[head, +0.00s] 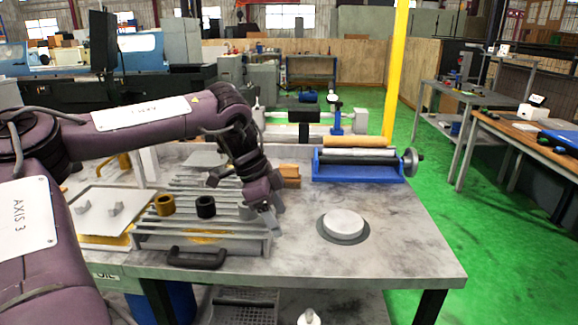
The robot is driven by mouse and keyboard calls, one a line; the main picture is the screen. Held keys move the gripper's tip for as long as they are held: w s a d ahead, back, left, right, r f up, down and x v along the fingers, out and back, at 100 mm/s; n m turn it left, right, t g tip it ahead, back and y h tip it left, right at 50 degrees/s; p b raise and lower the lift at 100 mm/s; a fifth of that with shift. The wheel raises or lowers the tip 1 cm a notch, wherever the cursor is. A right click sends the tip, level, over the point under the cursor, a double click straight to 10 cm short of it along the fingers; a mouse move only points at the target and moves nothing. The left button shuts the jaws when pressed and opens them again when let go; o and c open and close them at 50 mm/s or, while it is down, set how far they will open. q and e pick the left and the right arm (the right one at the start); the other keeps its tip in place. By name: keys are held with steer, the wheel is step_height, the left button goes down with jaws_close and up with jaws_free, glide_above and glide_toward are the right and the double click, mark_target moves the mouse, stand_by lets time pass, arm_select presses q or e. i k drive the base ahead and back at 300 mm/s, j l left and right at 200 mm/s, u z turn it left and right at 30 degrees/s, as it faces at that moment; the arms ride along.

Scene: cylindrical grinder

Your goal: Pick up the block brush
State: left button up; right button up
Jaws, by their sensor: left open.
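A brown, wood-coloured block (290,175), which looks like the block brush, lies on the grey bench top just behind and to the right of my left gripper. The gripper and wrist hide part of its left side, and its bristles cannot be made out. My left gripper (270,209) is open and points down beside the right end of the slatted rack. I see nothing between its fingers. My right gripper is not in view.
A slatted metal rack (222,224) carries a brass ring (165,204) and a black ring (205,206). A blue roller stand (358,171) stands at the back right. A round white disc (343,223) lies right of the gripper. The front right bench top is clear.

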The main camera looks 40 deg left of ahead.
mark_target(290, 172)
steer(key=i+j, duration=0.4)
steer(key=j, duration=0.15)
steer(key=i+j, duration=0.45)
steer(key=j, duration=0.15)
